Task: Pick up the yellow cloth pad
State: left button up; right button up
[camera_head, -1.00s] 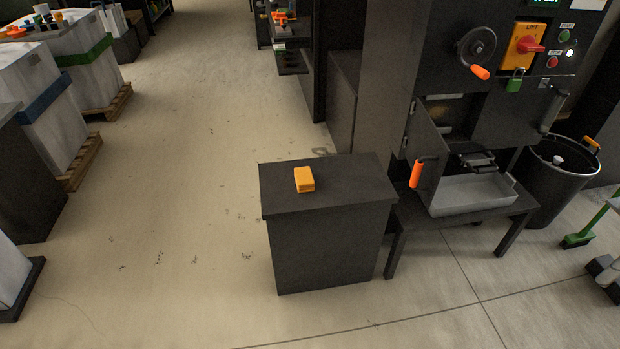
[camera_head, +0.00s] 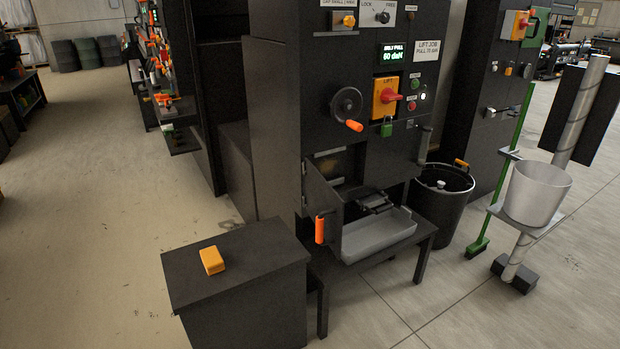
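The yellow cloth pad (camera_head: 212,260) is a small orange-yellow block lying flat on top of a dark box-shaped stand (camera_head: 262,252), left of the stand top's middle. Nothing covers it. Neither of my grippers shows in the head view.
A dark machine stands behind, with a handwheel (camera_head: 347,104), a red switch (camera_head: 392,97) and an open door with an orange handle (camera_head: 320,229). A grey tray (camera_head: 378,240) sits on a low table. A black bin (camera_head: 441,205) and a bucket (camera_head: 536,196) stand right. Floor at left is clear.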

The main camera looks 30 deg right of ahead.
aim_at(212, 261)
jog(key=z, duration=0.3)
jog(key=i+j+z, duration=0.55)
jog(key=j, duration=0.2)
jog(key=i+j+z, duration=0.3)
jog(key=j, duration=0.15)
jog(key=k, duration=0.05)
